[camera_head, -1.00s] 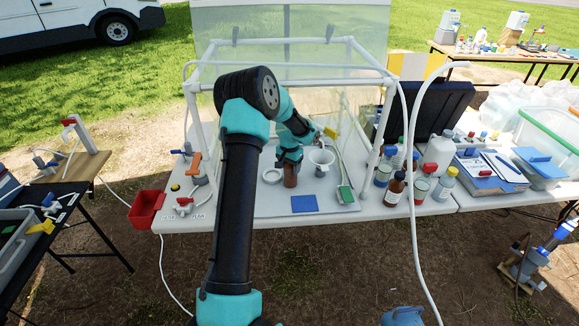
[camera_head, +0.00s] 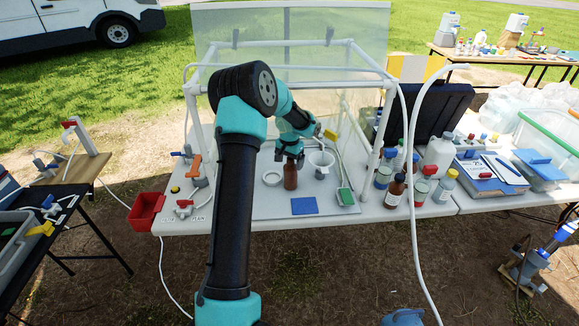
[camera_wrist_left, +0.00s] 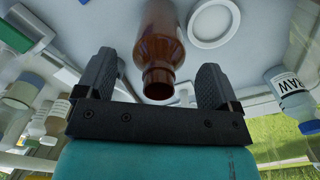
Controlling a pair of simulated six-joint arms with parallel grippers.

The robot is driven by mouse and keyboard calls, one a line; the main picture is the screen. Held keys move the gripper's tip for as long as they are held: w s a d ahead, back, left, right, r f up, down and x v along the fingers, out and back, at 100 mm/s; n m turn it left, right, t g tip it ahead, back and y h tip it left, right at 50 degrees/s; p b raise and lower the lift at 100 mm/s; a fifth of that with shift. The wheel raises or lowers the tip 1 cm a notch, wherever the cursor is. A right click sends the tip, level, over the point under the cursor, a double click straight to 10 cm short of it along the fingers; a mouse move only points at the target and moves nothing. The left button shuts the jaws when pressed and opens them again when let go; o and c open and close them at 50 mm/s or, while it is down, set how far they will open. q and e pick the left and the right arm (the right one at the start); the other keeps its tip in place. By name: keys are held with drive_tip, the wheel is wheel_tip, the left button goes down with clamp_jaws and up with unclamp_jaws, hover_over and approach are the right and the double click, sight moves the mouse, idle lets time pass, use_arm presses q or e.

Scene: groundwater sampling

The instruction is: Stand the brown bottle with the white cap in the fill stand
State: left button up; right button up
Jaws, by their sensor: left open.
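A brown bottle (camera_head: 290,176) stands upright on the grey board inside the white pipe frame. Its open neck, with no cap on it, shows in the left wrist view (camera_wrist_left: 160,50). My left gripper (camera_head: 290,156) is open just above the bottle. In the left wrist view its fingers (camera_wrist_left: 155,82) are on either side of the bottle's neck and look apart from it. A white ring (camera_head: 272,169) lies just left of the bottle, and a white funnel (camera_head: 321,157) is to its right. I cannot tell which part is the fill stand. Another brown bottle, labelled (camera_head: 395,192), stands on the right.
A blue pad (camera_head: 304,205) lies in front of the bottle. Several bottles and jars crowd the right, including a white jug (camera_head: 438,155). Frame posts (camera_head: 375,140) and a hanging white hose (camera_head: 412,200) stand near. A red bin (camera_head: 146,210) hangs at the left edge.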

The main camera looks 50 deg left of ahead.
use_arm(q)
drive_tip(key=shift+o, duration=0.4)
drive_tip(key=shift+r, duration=0.15)
drive_tip(key=n, duration=0.1)
drive_tip(key=r+n, duration=0.1)
drive_tip(key=shift+s+d+r+n+y, duration=0.15)
drive_tip(key=shift+d+r+n+y, duration=0.15)
drive_tip(key=shift+n+y, duration=0.1)
drive_tip(key=r+n, duration=0.1)
drive_tip(key=r+n+y, duration=0.1)
drive_tip(key=n, duration=0.1)
drive_tip(key=shift+s+d, duration=0.1)
drive_tip(key=shift+d, duration=0.25)
drive_tip(key=r+n, duration=0.1)
drive_tip(key=n, duration=0.1)
drive_tip(key=d+r+n+y, duration=0.1)
drive_tip(key=n, duration=0.1)
drive_tip(key=d+r+n, duration=0.1)
drive_tip(key=n, duration=0.1)
drive_tip(key=shift+s+d+r+t, duration=0.1)
drive_tip(key=shift+r+t, duration=0.05)
drive_tip(key=shift+t, duration=0.25)
